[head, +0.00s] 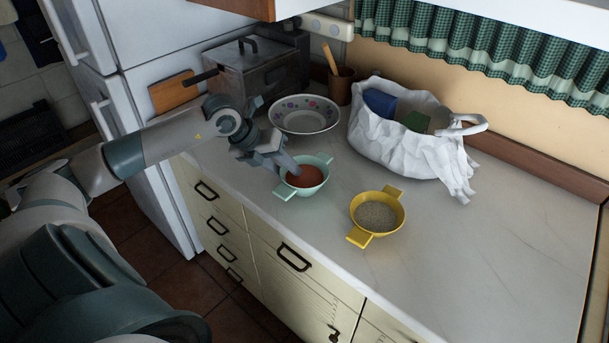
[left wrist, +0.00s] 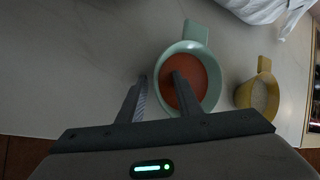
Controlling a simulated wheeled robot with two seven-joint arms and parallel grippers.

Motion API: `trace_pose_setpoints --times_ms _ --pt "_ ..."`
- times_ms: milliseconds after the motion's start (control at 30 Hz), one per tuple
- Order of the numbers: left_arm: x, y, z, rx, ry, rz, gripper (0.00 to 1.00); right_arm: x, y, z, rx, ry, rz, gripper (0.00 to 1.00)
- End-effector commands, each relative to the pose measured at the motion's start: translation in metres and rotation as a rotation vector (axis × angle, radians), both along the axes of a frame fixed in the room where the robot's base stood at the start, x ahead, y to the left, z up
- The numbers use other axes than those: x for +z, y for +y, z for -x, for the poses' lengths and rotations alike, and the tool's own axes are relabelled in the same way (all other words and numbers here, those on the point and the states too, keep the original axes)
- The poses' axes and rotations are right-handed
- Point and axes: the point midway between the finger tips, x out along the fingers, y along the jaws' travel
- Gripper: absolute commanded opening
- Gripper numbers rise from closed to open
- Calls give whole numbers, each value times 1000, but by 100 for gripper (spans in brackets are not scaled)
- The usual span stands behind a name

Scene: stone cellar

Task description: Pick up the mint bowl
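The mint bowl (head: 310,191) stands upright on the counter, has two flat handles and holds something reddish-brown. It also shows in the left wrist view (left wrist: 195,33), with one handle pointing up. My left gripper (head: 281,163) is at the bowl's left side, fingers pointing down. In the left wrist view my left gripper (left wrist: 160,90) has its fingers apart, one over the inside of the bowl and one outside, with the rim between them. I cannot tell whether either finger touches the bowl. My right gripper is not in view.
A yellow bowl (head: 400,226) with grainy contents stands close to the right. Behind are a flowered bowl (head: 304,128), a white bag (head: 410,153), a metal box (head: 255,80) and a brown cup (head: 340,88). The counter (head: 480,260) is clear at right.

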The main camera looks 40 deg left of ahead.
Motion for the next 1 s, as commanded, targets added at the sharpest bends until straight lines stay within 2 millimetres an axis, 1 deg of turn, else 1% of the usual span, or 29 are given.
trace_pose_setpoints --times_ms 500,567,600,633,1000 --pt "-1 0 -1 0 0 0 32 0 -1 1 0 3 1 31" --pt "-1 0 -1 0 0 0 17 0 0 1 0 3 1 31" --pt "-1 0 -1 0 0 0 8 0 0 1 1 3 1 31" --pt "-1 0 -1 0 0 -1 0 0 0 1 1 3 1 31" --pt "0 0 -1 0 -2 0 0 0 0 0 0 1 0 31"
